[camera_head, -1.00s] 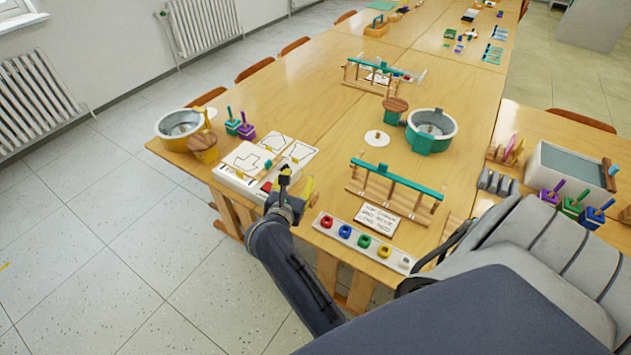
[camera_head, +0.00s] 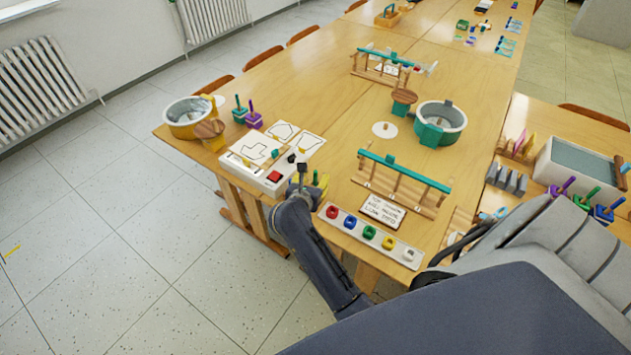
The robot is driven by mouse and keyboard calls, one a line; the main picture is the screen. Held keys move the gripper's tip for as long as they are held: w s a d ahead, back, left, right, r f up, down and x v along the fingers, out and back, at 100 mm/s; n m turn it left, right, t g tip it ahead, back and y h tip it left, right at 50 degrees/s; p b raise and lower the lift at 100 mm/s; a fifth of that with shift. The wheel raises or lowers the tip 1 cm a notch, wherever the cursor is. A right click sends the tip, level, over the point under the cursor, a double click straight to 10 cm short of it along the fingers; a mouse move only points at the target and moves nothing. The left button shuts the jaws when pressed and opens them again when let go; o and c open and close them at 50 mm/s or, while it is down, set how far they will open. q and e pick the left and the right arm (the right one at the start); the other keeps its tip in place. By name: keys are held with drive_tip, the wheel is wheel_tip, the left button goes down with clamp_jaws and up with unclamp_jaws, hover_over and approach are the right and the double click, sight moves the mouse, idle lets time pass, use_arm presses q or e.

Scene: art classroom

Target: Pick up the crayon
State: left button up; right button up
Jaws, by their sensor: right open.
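My right gripper (camera_head: 300,172) is small and dark in the view, at the near edge of the table, just right of a white box with a red patch (camera_head: 274,176). It is open, and I see nothing held in it. A small yellow piece (camera_head: 320,181) shows close to its right side; I cannot tell whether it is the crayon. No crayon can be made out for sure at this size, and my gripper and wrist hide part of the table edge. My left gripper is not in view.
A white strip with coloured rings (camera_head: 369,234) lies to the right, near a wooden rack with a teal bar (camera_head: 403,172). A round teal-and-white tub (camera_head: 441,122) stands farther back. Bare tabletop (camera_head: 345,140) lies between.

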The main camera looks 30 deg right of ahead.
drive_tip(key=shift+w+d+f, duration=0.2)
drive_tip(key=shift+w+d, duration=0.15)
drive_tip(key=shift+d, duration=0.05)
clamp_jaws()
